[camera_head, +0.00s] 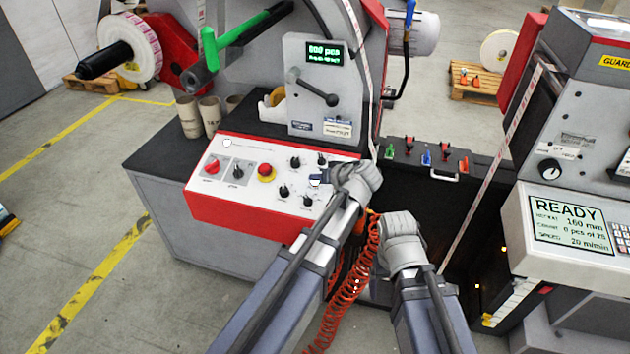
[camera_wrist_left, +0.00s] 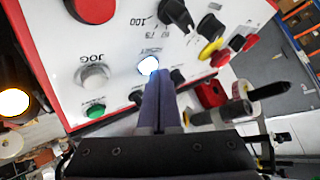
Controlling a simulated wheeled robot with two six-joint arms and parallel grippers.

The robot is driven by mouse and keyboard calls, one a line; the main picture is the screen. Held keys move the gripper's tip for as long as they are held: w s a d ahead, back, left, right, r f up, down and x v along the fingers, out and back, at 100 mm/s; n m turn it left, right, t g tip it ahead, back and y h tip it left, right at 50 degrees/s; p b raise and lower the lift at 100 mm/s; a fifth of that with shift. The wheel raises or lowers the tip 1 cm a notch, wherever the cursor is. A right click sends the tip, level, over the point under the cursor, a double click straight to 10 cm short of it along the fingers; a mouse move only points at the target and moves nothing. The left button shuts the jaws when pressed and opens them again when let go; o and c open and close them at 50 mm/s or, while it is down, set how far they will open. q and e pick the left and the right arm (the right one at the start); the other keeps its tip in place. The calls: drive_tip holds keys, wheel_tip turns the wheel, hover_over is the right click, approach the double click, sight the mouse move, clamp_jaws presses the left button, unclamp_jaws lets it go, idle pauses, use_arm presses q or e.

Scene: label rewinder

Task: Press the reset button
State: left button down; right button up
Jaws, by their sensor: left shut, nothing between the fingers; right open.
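The reset button (camera_wrist_left: 148,65) glows white on the white panel face, with its label upside down beside it in the left wrist view. It also shows as a small bright spot in the head view (camera_head: 314,182). My left gripper (camera_wrist_left: 156,76) is shut and empty, its dark fingers pointing at the button. Their tips overlap the button's lower edge in the picture; I cannot tell whether they touch it. In the head view my left gripper (camera_head: 321,177) is over the right part of the control panel (camera_head: 222,208). My right arm shows at lower right, but its gripper fingers are hidden.
Close by are the grey JOG button (camera_wrist_left: 93,77), a green button (camera_wrist_left: 95,111) and black knobs (camera_wrist_left: 175,14). A red emergency knob (camera_head: 266,170) stands left on the panel. A red coiled hose (camera_head: 345,290) hangs near my arms. Another machine (camera_head: 570,180) stands at right.

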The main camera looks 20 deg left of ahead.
sight(315, 193)
use_arm(q)
drive_tip(key=shift+f, duration=0.15)
idle(0.5)
drive_tip(key=shift+s+r+p, duration=0.2)
drive_tip(key=shift+r+p, duration=0.5)
drive_tip(key=shift+r, duration=0.15)
drive_tip(key=r+p, duration=0.2)
drive_tip(key=s+r+p, duration=0.1)
drive_tip(key=r+p, duration=0.1)
drive_tip(key=shift+s+r+p, duration=0.2)
drive_tip(key=shift+r+p, duration=0.2)
idle(0.4)
